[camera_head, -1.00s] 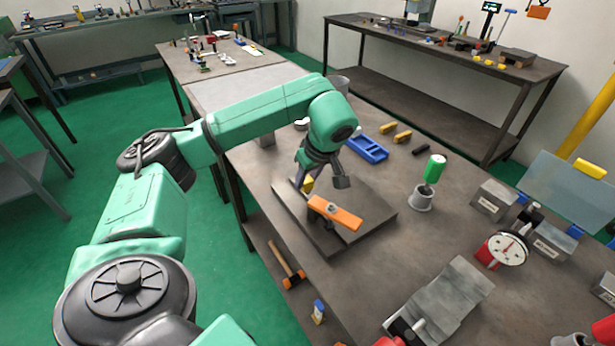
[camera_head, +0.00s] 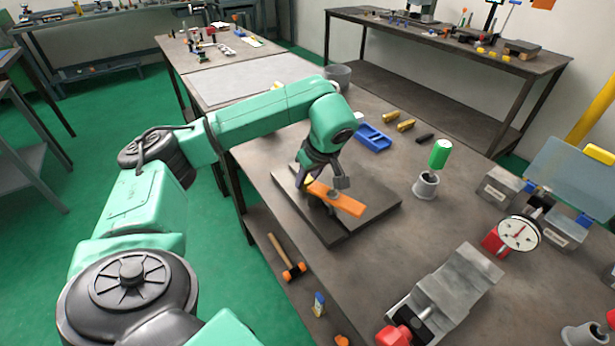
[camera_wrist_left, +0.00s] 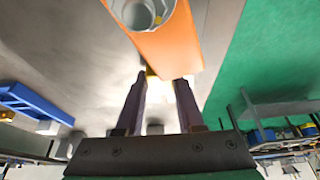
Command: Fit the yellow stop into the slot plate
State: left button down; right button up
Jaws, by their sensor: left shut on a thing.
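My left gripper (camera_head: 322,185) reaches down over a dark square plate (camera_head: 365,222) on the bench, the likely slot plate. Its fingers stand close together beside an orange bar (camera_head: 348,206) with a grey round fitting. A small bit of the yellow stop (camera_head: 308,181) shows by the fingers in the head view. In the left wrist view the yellow stop (camera_wrist_left: 151,73) is a small patch at the fingertips (camera_wrist_left: 160,82), mostly covered by the orange bar (camera_wrist_left: 165,45). The gripper is shut on the stop. The slot itself is hidden. My right gripper is not in view.
A dial gauge (camera_head: 518,233) and a grey block fixture (camera_head: 450,290) are nearer.

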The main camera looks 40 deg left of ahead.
pick_arm(q)
jog(key=shift+c, duration=2.2)
grip_release()
jog(key=v, duration=0.5)
jog(key=shift+r, duration=0.15)
jog(key=p+v, duration=0.5)
jog(key=v, duration=0.4)
jog(key=shift+d+r, duration=0.15)
jog(key=shift+d, duration=0.05)
jog(key=shift+s, duration=0.1)
jog(key=shift+s, duration=0.1)
